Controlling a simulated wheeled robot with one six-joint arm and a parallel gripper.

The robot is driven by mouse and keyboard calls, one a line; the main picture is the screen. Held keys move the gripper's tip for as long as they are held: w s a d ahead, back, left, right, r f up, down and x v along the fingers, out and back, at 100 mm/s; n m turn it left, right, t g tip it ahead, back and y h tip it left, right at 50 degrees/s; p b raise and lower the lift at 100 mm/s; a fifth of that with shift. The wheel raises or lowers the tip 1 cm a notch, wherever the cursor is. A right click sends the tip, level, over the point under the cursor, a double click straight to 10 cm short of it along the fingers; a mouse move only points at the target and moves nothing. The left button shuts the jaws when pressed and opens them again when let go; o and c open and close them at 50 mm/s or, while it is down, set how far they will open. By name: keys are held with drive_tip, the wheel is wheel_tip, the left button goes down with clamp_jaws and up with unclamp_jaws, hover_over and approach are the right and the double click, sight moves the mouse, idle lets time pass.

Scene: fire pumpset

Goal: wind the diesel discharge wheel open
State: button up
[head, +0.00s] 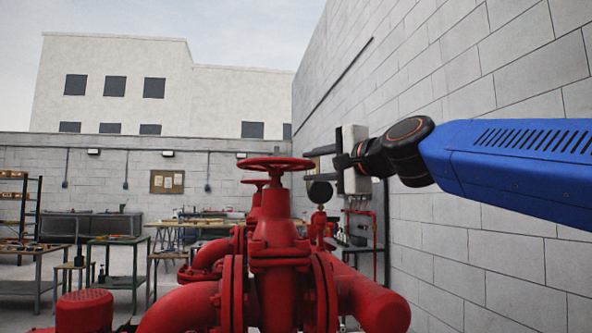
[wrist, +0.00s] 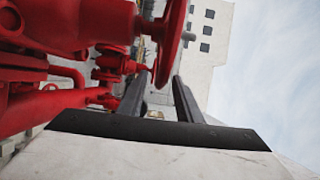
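The red handwheel (head: 277,164) sits flat on top of the nearest red valve (head: 275,235) in the head view. My gripper (head: 312,164) is at the wheel's right side, fingers pointing left. In the wrist view my gripper (wrist: 160,78) has two dark fingers spread apart. There the wheel (wrist: 172,42) shows nearly edge-on, its rim in line with the gap between the fingers. I cannot tell whether either finger touches the rim. A second, smaller-looking red wheel (head: 256,182) stands behind the first. No label shows which one is the diesel discharge.
Thick red pipes (head: 190,308) and flanges surround the valve. A grey block wall (head: 500,240) runs close along the right. Green workbenches (head: 117,242) and a wooden table (head: 200,224) stand farther back at left. Air above the wheel is clear.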

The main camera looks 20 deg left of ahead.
sight(298, 168)
drive_tip(key=x, duration=0.6)
drive_tip(key=shift+w+a, duration=0.2)
drive_tip(key=shift+w, duration=0.1)
clamp_jaws()
